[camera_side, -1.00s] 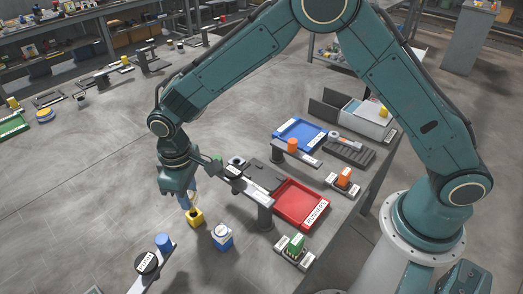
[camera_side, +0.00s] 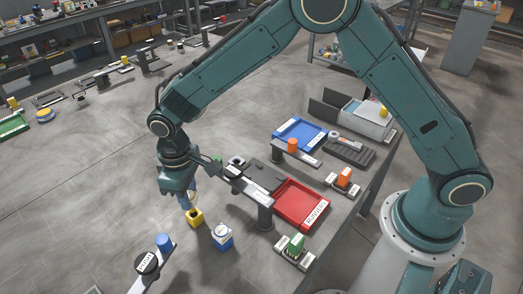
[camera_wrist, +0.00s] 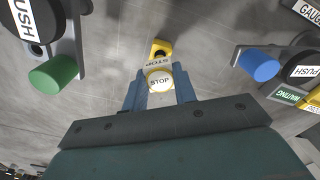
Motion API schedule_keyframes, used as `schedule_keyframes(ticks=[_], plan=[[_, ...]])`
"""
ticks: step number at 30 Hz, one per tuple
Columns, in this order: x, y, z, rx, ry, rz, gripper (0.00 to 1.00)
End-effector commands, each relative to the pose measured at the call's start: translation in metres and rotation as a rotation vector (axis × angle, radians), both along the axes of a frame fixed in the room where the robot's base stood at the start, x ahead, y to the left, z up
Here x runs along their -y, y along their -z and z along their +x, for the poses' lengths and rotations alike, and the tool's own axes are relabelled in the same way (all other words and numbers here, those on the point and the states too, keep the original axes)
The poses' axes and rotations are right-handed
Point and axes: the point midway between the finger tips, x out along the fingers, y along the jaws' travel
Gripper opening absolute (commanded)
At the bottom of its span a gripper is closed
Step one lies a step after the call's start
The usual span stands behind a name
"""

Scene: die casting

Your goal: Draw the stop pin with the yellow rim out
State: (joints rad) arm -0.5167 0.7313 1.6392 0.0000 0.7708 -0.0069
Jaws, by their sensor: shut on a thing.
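Just beyond the cap is a yellow block (camera_wrist: 161,47) with a STOP label and a dark opening. In the side view my gripper (camera_side: 189,204) points down at the yellow block (camera_side: 195,217). The fingers hide the pin there, and I cannot tell how deep it sits.
A white-and-blue block (camera_side: 222,236) stands close to the right of the yellow block. A blue knob (camera_side: 163,242) and a PUSH button (camera_side: 147,263) are at lower left. A red tray (camera_side: 302,204) lies to the right. In the wrist view a green knob (camera_wrist: 54,74) is at left.

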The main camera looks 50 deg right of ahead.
Motion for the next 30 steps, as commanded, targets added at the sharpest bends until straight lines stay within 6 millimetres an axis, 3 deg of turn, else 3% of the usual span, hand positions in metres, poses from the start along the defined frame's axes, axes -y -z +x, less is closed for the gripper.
schedule_keyframes(ticks=[30], plan=[[0.000, 0.018, 0.000, -0.001, 0.000, 0.000, 0.00]])
